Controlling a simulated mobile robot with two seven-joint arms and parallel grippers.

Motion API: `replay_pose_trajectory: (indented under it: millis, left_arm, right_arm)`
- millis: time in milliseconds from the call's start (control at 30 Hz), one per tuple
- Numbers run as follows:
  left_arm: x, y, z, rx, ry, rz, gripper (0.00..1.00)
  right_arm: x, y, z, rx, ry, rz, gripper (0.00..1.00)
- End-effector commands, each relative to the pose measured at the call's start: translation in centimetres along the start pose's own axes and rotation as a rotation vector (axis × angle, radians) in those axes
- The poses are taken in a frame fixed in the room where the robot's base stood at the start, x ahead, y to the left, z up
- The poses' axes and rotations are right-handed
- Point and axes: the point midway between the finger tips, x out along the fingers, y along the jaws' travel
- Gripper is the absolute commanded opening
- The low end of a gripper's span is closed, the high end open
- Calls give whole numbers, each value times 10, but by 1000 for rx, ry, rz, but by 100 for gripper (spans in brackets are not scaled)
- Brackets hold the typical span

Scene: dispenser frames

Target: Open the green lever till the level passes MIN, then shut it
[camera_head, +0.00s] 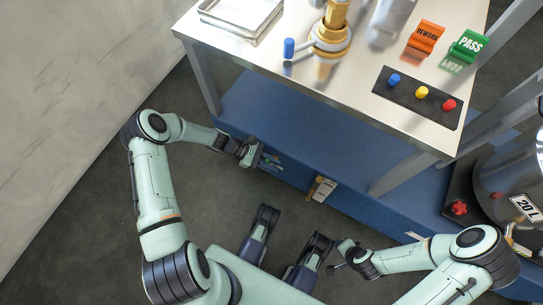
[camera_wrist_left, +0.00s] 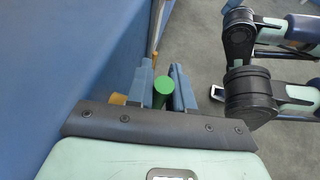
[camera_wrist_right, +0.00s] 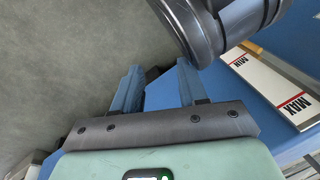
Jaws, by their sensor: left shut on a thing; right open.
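In the left wrist view the green lever (camera_wrist_left: 163,96) stands between the two fingers of my left gripper (camera_wrist_left: 163,84), which is shut on it. In the head view my left gripper (camera_head: 262,157) is at the front face of the blue base; the lever is too small to make out there. A white gauge panel marked MIN and MAX (camera_wrist_right: 270,88) shows at the right of the right wrist view. It is a small white panel (camera_head: 323,188) in the head view; I cannot read a level. My right gripper (camera_wrist_right: 158,82) is open and empty, below the panel in the head view.
A yellow part (camera_wrist_left: 118,99) sits left of the lever. Above is a steel table (camera_head: 350,75) with a button panel (camera_head: 410,106) and REWORK (camera_head: 427,36) and PASS (camera_head: 468,46) blocks. A 20 L vessel (camera_head: 500,180) with a red knob (camera_head: 459,208) stands right. Grey floor lies left.

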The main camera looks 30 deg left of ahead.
Motion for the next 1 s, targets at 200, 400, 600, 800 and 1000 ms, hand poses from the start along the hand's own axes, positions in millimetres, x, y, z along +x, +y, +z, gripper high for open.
replay_pose_trajectory:
  millis: [200,400,600,800,1000]
  left_arm:
    - [0,0,-1,-2,2,2,42]
    - [0,0,-1,-2,2,1,42]
    - [-17,1,0,-1,5,3,42]
    - [-60,0,0,-1,6,4,42]
    - [-103,0,0,-2,6,3,42]
  right_arm:
    - [0,0,0,0,0,0,42]
    - [0,0,0,0,1,0,42]
    - [-4,-4,-5,-4,16,-7,42]
    - [-15,-15,-17,-15,58,-26,42]
    - [-23,-23,-27,-23,92,-41,42]
